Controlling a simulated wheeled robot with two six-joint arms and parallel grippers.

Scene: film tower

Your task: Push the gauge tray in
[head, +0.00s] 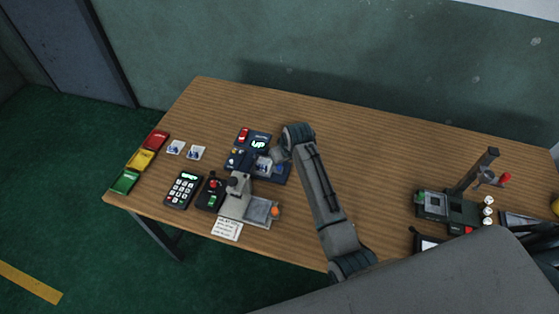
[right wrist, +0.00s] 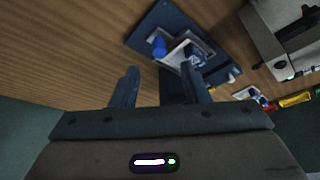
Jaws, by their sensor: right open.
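The dark blue gauge (head: 258,142) with a lit "UP" display stands near the middle of the table. Its tray (head: 277,175) appears to be the dark blue plate on its near side, carrying a small pale card with blue on it. The plate also shows in the right wrist view (right wrist: 150,30), with the card and blue parts on it. My left gripper is not in view.
Red, yellow and green trays (head: 141,160) line the left edge. A dark machine with a post (head: 450,208) stands at the right. The table's back is clear.

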